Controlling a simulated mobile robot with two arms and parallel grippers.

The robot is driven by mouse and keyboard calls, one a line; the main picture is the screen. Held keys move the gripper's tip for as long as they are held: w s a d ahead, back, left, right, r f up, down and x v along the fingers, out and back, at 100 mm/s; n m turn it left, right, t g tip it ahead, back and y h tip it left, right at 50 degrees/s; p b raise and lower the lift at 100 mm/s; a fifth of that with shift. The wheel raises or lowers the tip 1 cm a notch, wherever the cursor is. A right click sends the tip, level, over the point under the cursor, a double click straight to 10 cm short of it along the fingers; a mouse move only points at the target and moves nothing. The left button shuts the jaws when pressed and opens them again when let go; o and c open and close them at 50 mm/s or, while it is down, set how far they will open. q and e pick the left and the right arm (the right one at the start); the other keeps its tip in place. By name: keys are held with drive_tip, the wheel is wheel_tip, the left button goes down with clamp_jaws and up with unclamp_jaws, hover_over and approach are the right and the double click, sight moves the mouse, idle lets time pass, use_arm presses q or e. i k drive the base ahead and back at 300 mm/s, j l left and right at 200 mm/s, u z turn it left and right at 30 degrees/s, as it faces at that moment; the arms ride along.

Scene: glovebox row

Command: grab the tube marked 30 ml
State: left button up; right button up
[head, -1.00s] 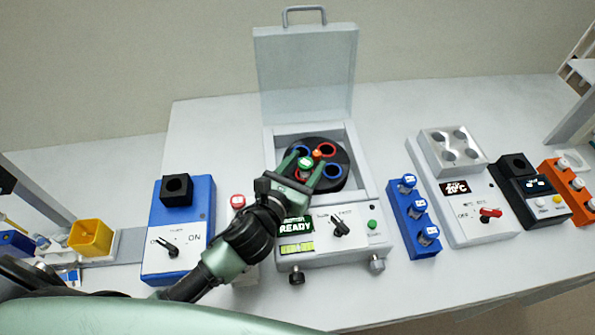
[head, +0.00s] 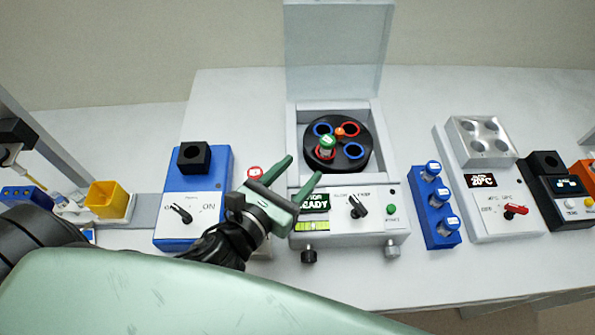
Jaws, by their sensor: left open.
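A tube with a green and white cap (head: 327,143) stands in the red-ringed lower-left hole of the black rotor (head: 338,126), inside the open centrifuge (head: 377,111). Three tubes with blue and white caps (head: 437,194) stand in a blue rack (head: 437,238) to its right. A red-and-white cap (head: 254,172) shows between the blue device and the centrifuge, partly behind my gripper. I cannot read a 30 ml mark on any of them. My left gripper (head: 305,165) is open and empty, over the centrifuge's front left, apart from the green-capped tube. My right gripper is not in view.
The centrifuge's lid (head: 336,48) stands upright behind it. Left are a blue device (head: 222,170) and a yellow cup (head: 106,199). Right are a grey block heater (head: 487,185), a black device (head: 545,190) and an orange rack (head: 583,172). Bare bench lies in front.

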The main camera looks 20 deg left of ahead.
sight(433, 167)
drive_tip(key=k+j, duration=0.15)
drive_tip(key=k, duration=0.35)
drive_tip(key=k+j, duration=0.2)
drive_tip(key=k, duration=0.25)
drive_tip(key=k+j, duration=0.15)
drive_tip(key=k, duration=0.35)
